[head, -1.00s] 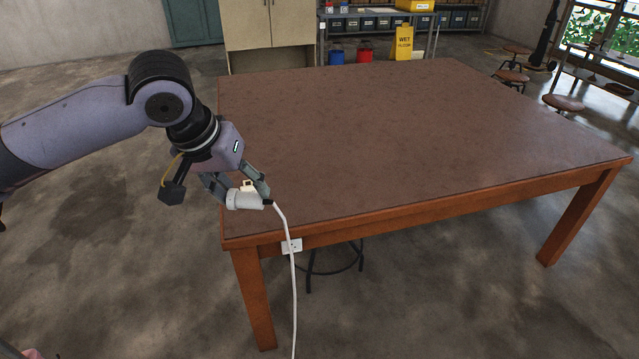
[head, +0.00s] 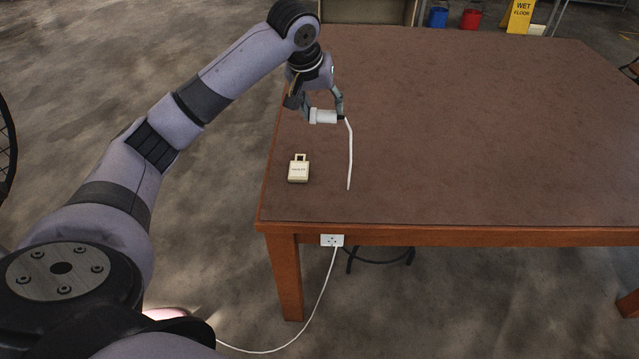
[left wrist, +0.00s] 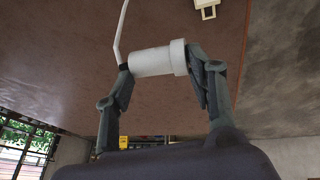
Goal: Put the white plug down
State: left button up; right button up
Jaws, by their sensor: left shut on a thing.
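The white plug (head: 323,117) is a short, pale cylinder with a wider collar at its left end. My left gripper (head: 322,108) is shut on it and holds it lying sideways over the left part of the brown table top (head: 450,130). I cannot tell how much gap there is beneath it. A white cord (head: 350,155) runs from its right end towards the table's front. In the left wrist view the plug (left wrist: 152,61) sits between both fingers (left wrist: 160,80), its cord leading away. My right gripper is not in view.
A cream padlock-shaped block (head: 299,171) with small lettering lies on the table in front of the plug. A white socket (head: 332,240) is on the table's front edge, with a cord running to the floor. The table's middle and right are clear.

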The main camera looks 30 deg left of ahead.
aim_at(314, 112)
pick_arm(q)
jog(key=shift+s+a+f, duration=0.15)
jog(key=shift+a+f, duration=0.45)
jog(key=shift+f, duration=0.25)
notch_tip(314, 112, down, 2)
jog(key=shift+f, duration=0.1)
jog(key=f, duration=1.7)
jog(key=shift+w, duration=0.2)
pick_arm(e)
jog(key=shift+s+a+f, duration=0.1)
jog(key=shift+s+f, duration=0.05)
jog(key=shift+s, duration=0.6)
pick_arm(q)
jog(key=shift+f, duration=0.2)
jog(key=o, duration=1.1)
jog(key=shift+o, duration=0.2)
